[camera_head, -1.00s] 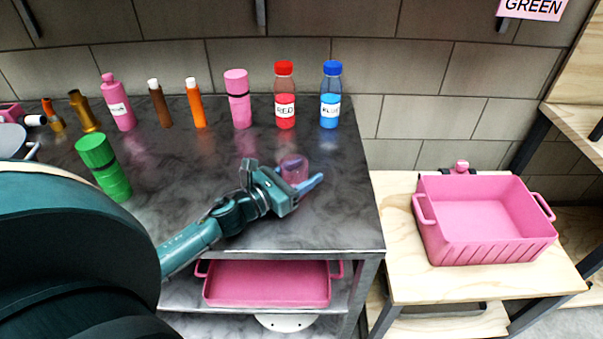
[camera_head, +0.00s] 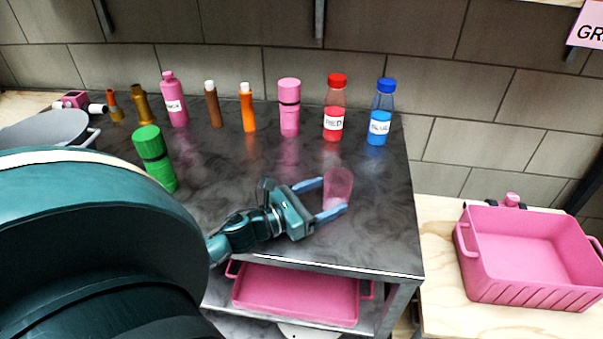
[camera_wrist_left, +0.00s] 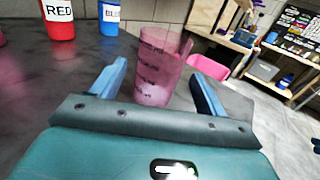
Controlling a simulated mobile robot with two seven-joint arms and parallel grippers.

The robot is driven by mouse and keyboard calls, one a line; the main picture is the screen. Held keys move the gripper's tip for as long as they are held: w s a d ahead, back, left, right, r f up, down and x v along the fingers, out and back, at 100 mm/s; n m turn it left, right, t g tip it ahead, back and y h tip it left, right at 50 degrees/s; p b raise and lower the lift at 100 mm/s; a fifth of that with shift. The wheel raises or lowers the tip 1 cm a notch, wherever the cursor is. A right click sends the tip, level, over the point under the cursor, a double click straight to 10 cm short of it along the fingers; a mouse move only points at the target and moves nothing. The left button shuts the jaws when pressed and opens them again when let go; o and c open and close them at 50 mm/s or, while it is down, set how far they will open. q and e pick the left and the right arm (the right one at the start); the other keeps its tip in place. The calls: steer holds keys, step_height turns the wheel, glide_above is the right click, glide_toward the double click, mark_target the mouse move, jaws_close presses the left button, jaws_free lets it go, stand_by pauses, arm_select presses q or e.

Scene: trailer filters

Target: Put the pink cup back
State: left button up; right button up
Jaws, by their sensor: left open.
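The pink cup (camera_head: 339,186) is translucent and stands upright on the dark table top, near its right side. In the left wrist view the cup (camera_wrist_left: 158,68) shows dark markings on its wall and sits between and beyond the fingers. My left gripper (camera_head: 333,197) is open, its blue fingers spread toward the cup, with the cup at the fingertips. The left wrist view shows the same open fingers (camera_wrist_left: 157,88); I cannot tell whether either touches the cup. My right gripper is not in view.
Along the back stand a red bottle (camera_head: 334,108), a blue bottle (camera_head: 381,112), a pink container (camera_head: 289,107) and several more bottles. A green container (camera_head: 154,158) stands left. A pink bin (camera_head: 525,290) is on the wooden table at right. A pink tray (camera_head: 296,297) lies on the shelf below.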

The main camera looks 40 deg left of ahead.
arm_select(q)
steer(key=v, duration=0.6)
steer(key=shift+s+b, duration=0.1)
steer(key=shift+b, duration=0.2)
